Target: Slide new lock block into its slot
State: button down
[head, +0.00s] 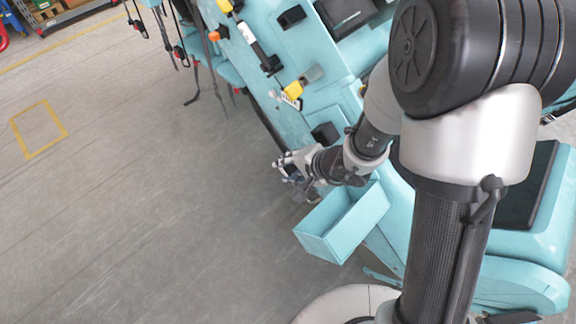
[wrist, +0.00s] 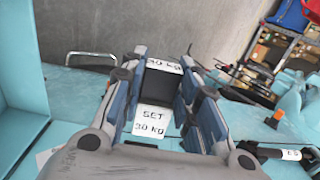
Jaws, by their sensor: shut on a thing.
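My gripper (head: 287,168) is beside the teal coaster train (head: 278,75) in the head view, above and left of an open teal box. In the wrist view, my gripper (wrist: 161,66) is shut on a dark block (wrist: 160,84), with one finger on each side. I take this as the lock block. A white label reading "SET 30 KG" (wrist: 152,121) shows between the fingers, and another partly hidden label lies at the block's far edge. I cannot tell whether these labels are on the block. The slot is not clearly visible in either view.
The open teal box (head: 330,232) is just below my gripper. A black block-like part (head: 325,133) and a yellow-ended handle (head: 302,82) are on the train nearby. The grey floor to the left is clear. Shelves (wrist: 284,45) stand at the back right.

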jog(key=shift+b, duration=0.35)
jog(key=shift+w+d+r, duration=0.15)
jog(key=shift+w+d, duration=0.25)
jog(key=shift+w, duration=0.05)
jog(key=shift+w+d+p, duration=0.35)
jog(key=shift+w+d, duration=0.4)
jog(key=shift+w, duration=0.2)
jog(key=shift+w+d+p, duration=0.3)
jog(key=shift+w+d, duration=0.4)
jog(key=shift+w, duration=0.2)
jog(key=shift+b, duration=1.35)
jog(key=shift+w+d+p, duration=0.35)
jog(key=shift+w+d, duration=0.45)
jog(key=shift+w, duration=0.2)
jog(key=shift+w+d+p, duration=0.3)
jog(key=shift+w+d, duration=0.5)
jog(key=shift+w, duration=0.2)
dwell(0.5)
jog(key=c, duration=1.4)
grip_release()
jog(key=shift+o, duration=1.2)
jog(key=shift+d, duration=0.1)
